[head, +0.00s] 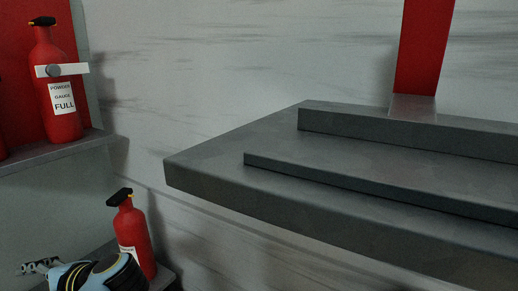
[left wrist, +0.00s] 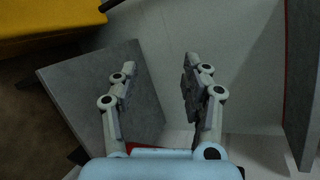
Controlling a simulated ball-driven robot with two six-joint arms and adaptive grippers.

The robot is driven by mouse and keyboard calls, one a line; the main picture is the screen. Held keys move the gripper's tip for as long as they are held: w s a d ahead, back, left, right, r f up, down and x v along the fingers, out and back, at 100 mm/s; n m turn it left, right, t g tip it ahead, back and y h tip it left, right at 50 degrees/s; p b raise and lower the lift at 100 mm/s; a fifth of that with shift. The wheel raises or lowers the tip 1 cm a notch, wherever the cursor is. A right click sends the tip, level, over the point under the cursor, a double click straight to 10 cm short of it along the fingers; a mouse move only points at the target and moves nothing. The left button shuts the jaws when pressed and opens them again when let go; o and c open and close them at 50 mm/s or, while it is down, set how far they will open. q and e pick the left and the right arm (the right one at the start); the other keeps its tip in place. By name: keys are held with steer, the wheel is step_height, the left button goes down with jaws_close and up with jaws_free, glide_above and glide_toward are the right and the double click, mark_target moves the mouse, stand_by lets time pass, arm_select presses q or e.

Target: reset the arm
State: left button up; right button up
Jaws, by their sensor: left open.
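My left gripper (head: 38,266) is at the lower left of the head view, left of the lower fire extinguisher. Its two fingers stand apart in the left wrist view (left wrist: 160,72) with nothing between them. My left arm covers the lower front of that extinguisher. My right gripper is in neither view.
A red extinguisher (head: 62,105) stands on the upper left shelf (head: 60,150); another red extinguisher (head: 133,233) is below. A grey stepped ledge (head: 230,185) fills the right, with a red post (head: 425,45). The wrist view shows a grey slab (left wrist: 75,75) and a yellow surface (left wrist: 45,25).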

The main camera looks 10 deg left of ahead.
arm_select(q)
steer(key=s+d+f+n+g+h, duration=0.1)
steer(key=s+d+f+h, duration=0.25)
steer(key=s+f, duration=0.55)
steer(key=s+d+f+h, duration=0.3)
steer(key=s+f+h, duration=0.15)
steer(key=s, duration=0.85)
steer(key=w+d+n+t+h, duration=0.1)
steer(key=d+n+h, duration=0.35)
steer(key=d, duration=0.55)
steer(key=s+a+f+p, duration=0.1)
steer(key=s+f+p, duration=0.2)
steer(key=s+p, duration=0.6)
steer(key=s+a+f+p, duration=0.1)
steer(key=s+f+p, duration=0.2)
steer(key=s+p, duration=0.7)
steer(key=shift+a+f, duration=0.4)
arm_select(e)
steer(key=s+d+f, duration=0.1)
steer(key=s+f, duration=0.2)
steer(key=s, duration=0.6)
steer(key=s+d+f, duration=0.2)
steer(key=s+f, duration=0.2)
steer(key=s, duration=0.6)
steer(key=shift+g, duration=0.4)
arm_select(q)
steer(key=shift+h, duration=0.25)
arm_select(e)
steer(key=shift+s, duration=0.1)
